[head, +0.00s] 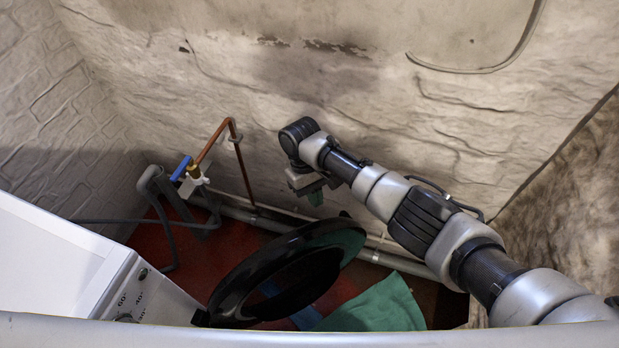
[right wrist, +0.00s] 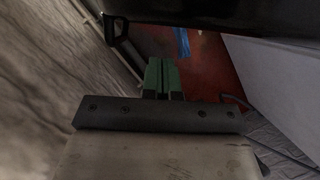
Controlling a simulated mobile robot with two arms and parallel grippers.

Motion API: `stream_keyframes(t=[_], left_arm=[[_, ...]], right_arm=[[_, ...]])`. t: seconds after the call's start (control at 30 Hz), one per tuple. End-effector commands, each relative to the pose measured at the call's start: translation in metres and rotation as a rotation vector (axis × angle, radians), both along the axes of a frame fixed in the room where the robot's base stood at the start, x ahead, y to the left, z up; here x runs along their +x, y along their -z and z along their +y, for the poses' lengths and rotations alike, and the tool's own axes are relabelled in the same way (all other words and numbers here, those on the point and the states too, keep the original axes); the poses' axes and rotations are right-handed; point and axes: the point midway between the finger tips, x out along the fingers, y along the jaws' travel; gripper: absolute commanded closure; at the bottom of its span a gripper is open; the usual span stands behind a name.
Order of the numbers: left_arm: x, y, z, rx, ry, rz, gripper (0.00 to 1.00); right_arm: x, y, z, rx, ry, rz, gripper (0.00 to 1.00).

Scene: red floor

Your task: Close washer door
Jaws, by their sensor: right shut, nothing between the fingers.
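The white washer (head: 75,265) stands at the lower left of the head view, its control panel facing right. Its round black door (head: 232,287) is open, swung out from the washer's front. My right gripper (head: 316,196) is beyond the door, near the back wall, pointing down. It is shut and empty. In the right wrist view its green fingertips (right wrist: 161,76) are together, and the door's dark edge (right wrist: 210,14) with a small loop-shaped latch (right wrist: 117,30) lies across the top, apart from the fingers. The washer's white side (right wrist: 275,70) shows at right. My left gripper is not in view.
A copper pipe (head: 238,150) with a blue-handled valve (head: 181,168) and grey hoses stands by the back wall. Grey pipes (head: 395,262) run along its foot. A green cloth-like piece (head: 380,305) lies right of the door. Red floor (head: 215,245) shows behind the door.

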Motion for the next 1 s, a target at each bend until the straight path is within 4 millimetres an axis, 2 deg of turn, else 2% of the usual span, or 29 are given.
stream_keyframes(t=[0.03, 0.1, 0.37, 0.77, 1.0], left_arm=[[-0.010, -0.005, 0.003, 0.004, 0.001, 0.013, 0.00], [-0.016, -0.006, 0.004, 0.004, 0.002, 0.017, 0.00], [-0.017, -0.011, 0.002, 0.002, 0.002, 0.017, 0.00], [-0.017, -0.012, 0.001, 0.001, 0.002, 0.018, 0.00], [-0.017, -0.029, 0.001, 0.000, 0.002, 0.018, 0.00]], right_arm=[[-0.005, -0.004, -0.004, 0.000, -0.001, 0.001, 1.00], [-0.011, -0.004, -0.008, -0.001, -0.001, 0.001, 1.00], [-0.024, -0.002, -0.015, 0.000, -0.001, 0.000, 1.00], [-0.025, -0.002, -0.016, -0.001, 0.001, 0.001, 1.00], [-0.033, -0.006, -0.023, -0.001, 0.030, 0.003, 1.00]])
